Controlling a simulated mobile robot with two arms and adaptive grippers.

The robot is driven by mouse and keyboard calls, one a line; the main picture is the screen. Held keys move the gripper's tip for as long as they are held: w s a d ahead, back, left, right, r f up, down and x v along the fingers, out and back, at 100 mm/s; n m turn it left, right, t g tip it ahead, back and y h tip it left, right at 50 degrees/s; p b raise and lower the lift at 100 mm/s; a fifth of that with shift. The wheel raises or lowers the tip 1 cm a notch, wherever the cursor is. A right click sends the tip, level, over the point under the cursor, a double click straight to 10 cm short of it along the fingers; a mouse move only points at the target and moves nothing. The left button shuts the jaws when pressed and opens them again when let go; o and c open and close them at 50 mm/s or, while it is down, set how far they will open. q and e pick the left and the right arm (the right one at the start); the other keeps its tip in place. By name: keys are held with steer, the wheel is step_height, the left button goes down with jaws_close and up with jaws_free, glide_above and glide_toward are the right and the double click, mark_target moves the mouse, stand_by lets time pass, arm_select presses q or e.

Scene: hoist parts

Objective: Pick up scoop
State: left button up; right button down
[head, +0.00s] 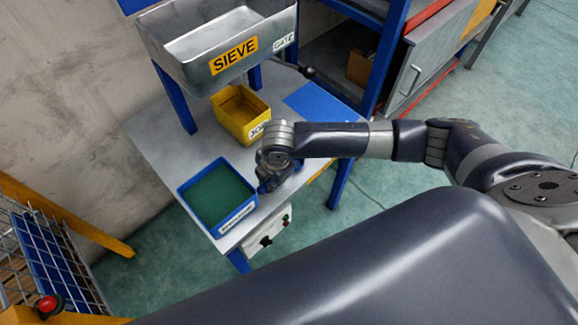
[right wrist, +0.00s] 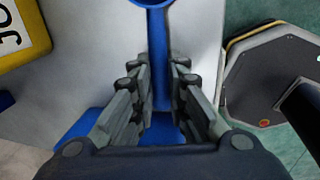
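The blue scoop (right wrist: 156,45) shows in the right wrist view, with a rounded part at the top edge and a straight handle running down between my right fingers. My right gripper (right wrist: 161,85) is open around the handle, with one finger on each side and a narrow gap showing. In the head view my right gripper (head: 268,176) points down over the right side of the table, just right of the blue tray. It hides most of the scoop there. My left gripper is not in view.
The grey table (head: 160,148) holds a blue tray (head: 243,214) with a green bottom and a yellow bin (head: 262,127). A metal sieve box (head: 184,68) stands raised above the table's back. A control box (head: 270,236) hangs on its front edge.

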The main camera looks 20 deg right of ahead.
steer(key=shift+r, duration=0.1)
steer(key=r, duration=0.3)
steer(key=shift+s+d+r, duration=0.15)
steer(key=shift+s+r, duration=0.05)
steer(key=s+d+b, duration=0.1)
steer(key=s+d, duration=0.2)
steer(key=s, duration=0.4)
steer(key=s+d+r, duration=0.1)
steer(key=s+d, duration=0.2)
steer(key=s, duration=0.4)
steer(key=shift+s+r+b, duration=0.15)
steer(key=shift+r+b, duration=0.05)
steer(key=shift+b, duration=0.15)
stand_by(0.6)
